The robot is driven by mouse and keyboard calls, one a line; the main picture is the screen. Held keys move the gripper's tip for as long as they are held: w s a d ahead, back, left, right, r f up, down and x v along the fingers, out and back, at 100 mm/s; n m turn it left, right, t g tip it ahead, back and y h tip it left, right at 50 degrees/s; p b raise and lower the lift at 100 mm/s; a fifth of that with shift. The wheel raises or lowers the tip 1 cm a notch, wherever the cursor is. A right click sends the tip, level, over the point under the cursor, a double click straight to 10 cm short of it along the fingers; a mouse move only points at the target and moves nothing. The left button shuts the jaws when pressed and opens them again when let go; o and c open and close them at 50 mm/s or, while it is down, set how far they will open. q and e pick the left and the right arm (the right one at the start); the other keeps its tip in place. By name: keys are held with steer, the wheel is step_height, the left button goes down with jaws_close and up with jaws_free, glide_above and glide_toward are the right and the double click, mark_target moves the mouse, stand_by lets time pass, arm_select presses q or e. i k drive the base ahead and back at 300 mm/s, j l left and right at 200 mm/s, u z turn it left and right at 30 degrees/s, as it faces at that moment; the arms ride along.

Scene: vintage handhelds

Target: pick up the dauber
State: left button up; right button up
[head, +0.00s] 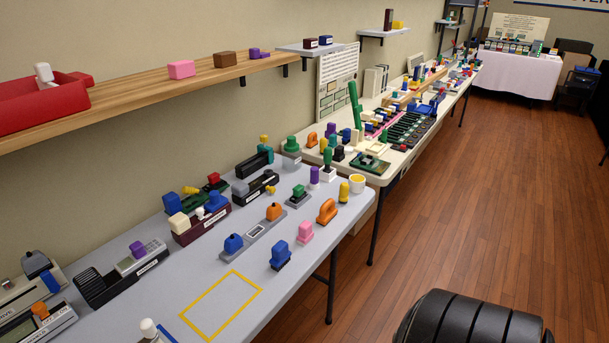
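I cannot tell for certain which object is the dauber. A small upright yellow piece with a rounded top (344,191) stands near the table's right edge, beside a yellow-rimmed white cup (357,185). A white-capped piece (148,328) with blue beside it shows at the bottom edge, partly cut off. A purple-topped upright piece (314,176) stands farther back. Other small knobbed pieces in blue (280,256), pink (305,232) and orange (327,211) stand along the front edge. Neither of my grippers is in view.
The grey table (190,285) has a yellow taped rectangle (222,304) that is empty. Several handheld devices stand along its wall side. A wooden shelf (140,97) runs above. A black ribbed chair-like object (470,320) is at the bottom right. The wooden floor (460,220) beyond is open.

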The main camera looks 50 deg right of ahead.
mark_target(344, 197)
steer(key=z, duration=1.9)
